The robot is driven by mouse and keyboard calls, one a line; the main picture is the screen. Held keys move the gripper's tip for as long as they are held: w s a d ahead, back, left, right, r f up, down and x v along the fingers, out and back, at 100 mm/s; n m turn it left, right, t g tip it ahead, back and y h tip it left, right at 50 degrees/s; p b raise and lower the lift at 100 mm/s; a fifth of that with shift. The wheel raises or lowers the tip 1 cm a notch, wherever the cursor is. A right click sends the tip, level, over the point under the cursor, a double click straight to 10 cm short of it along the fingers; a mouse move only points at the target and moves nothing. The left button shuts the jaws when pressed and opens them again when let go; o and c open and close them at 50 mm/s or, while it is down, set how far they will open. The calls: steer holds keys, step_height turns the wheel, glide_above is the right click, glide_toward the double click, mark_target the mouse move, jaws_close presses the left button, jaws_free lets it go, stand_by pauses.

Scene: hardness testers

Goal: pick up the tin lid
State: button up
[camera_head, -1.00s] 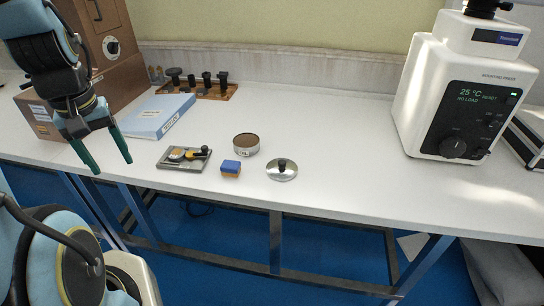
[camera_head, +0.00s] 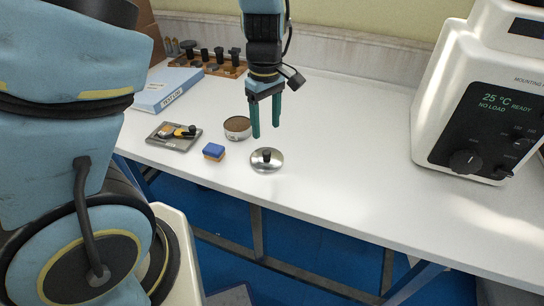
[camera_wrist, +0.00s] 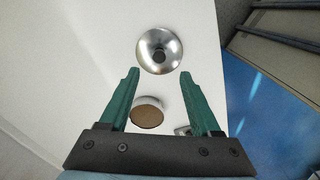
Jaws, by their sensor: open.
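The tin lid (camera_head: 266,160) is a shiny round metal disc with a dark knob, lying knob up on the white bench near its front edge. It also shows in the wrist view (camera_wrist: 148,57), just beyond my fingertips. My gripper (camera_head: 266,131) has green fingers, is open and empty, and points down above the bench close to the lid. In the wrist view my gripper (camera_wrist: 159,72) has nothing between its fingers at the tips. The round tin (camera_head: 237,128) with a brown top stands left of the lid, and it shows in the wrist view (camera_wrist: 147,112) too.
A blue and white book (camera_head: 167,90) and a wooden rack (camera_head: 218,68) are farther back. A white machine (camera_head: 480,95) stands right. The bench between is clear.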

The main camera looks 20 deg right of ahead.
mark_target(266, 151)
steer(key=f, duration=0.8)
steer(key=shift+w+f+p, duration=0.2)
steer(key=shift+f+p, duration=0.15)
jaws_close()
